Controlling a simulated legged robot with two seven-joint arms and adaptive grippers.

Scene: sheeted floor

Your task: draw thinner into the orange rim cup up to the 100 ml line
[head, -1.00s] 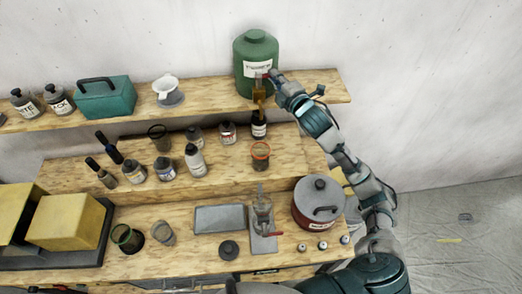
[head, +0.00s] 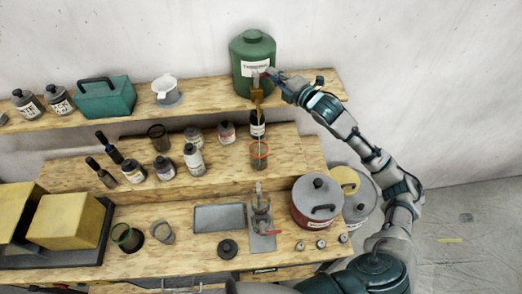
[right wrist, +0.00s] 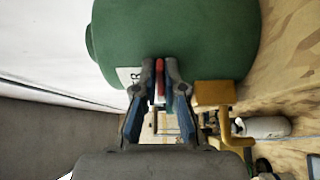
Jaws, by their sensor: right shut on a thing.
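The green thinner drum (head: 254,50) stands on the top shelf with a white label on its front. A brass tap (head: 257,92) hangs at its front; it also shows in the right wrist view (right wrist: 215,97). My right gripper (head: 270,75) is at the tap, in front of the drum. In the right wrist view its fingers (right wrist: 160,85) are shut on the red tap handle (right wrist: 160,72). The orange rim cup (head: 259,160) stands upright on the middle shelf, below the tap in the picture. Its level and lines are too small to read. My left gripper is not in view.
A dark bottle with a white label (head: 257,125) stands just behind the cup. Several bottles and jars (head: 194,160) stand left of it. A red pot (head: 316,205) with a grey lid and a grey tray (head: 219,217) are on the lower bench.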

